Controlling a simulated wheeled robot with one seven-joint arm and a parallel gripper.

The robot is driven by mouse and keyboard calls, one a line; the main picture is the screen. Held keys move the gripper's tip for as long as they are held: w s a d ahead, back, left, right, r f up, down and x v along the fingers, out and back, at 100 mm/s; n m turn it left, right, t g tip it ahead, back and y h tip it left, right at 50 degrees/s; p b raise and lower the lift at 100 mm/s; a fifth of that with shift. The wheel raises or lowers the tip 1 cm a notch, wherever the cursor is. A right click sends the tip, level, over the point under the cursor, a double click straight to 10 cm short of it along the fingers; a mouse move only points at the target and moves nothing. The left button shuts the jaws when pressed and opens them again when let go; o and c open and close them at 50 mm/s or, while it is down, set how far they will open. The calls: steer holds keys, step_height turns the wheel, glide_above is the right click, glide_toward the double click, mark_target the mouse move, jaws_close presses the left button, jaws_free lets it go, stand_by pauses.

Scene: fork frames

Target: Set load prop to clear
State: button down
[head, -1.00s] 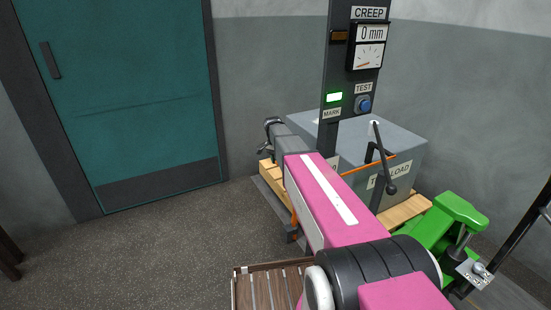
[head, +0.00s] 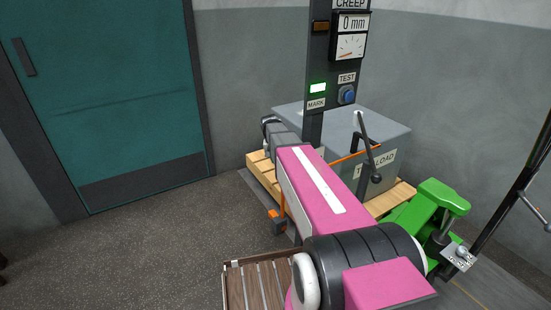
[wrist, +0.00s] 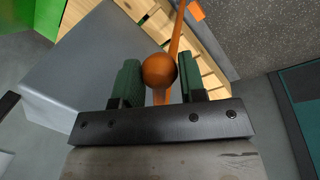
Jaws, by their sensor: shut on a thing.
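An orange ball knob (wrist: 159,70) on an orange rod (wrist: 177,30) sits between the green finger pads of my gripper (wrist: 161,78) in the wrist view; the pads are shut on it. An orange end block (wrist: 196,10) shows along the rod. In the head view my gripper (head: 268,127) is at the left side of the grey load block (head: 390,140), beside the post. My arm hides the knob there. An orange bar (head: 356,156) crosses before the block, and an orange foot piece (head: 277,218) shows low beside the pallet. I cannot tell how these parts join.
The block stands on a wooden pallet (head: 258,167). A black-knobbed lever (head: 368,150) and a green jack (head: 430,210) stand right. Floor at left is clear.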

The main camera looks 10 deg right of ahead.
steer(key=shift+d, duration=0.1)
stand_by(0.3)
steer(key=c, duration=0.7)
jaws_free()
steer(key=r, duration=0.3)
steer(key=a+r, duration=0.1)
steer(key=r, duration=0.3)
steer(key=a+r, duration=0.1)
steer(key=r, duration=0.2)
steer(key=shift+w+r, duration=0.25)
steer(key=shift+r, duration=0.05)
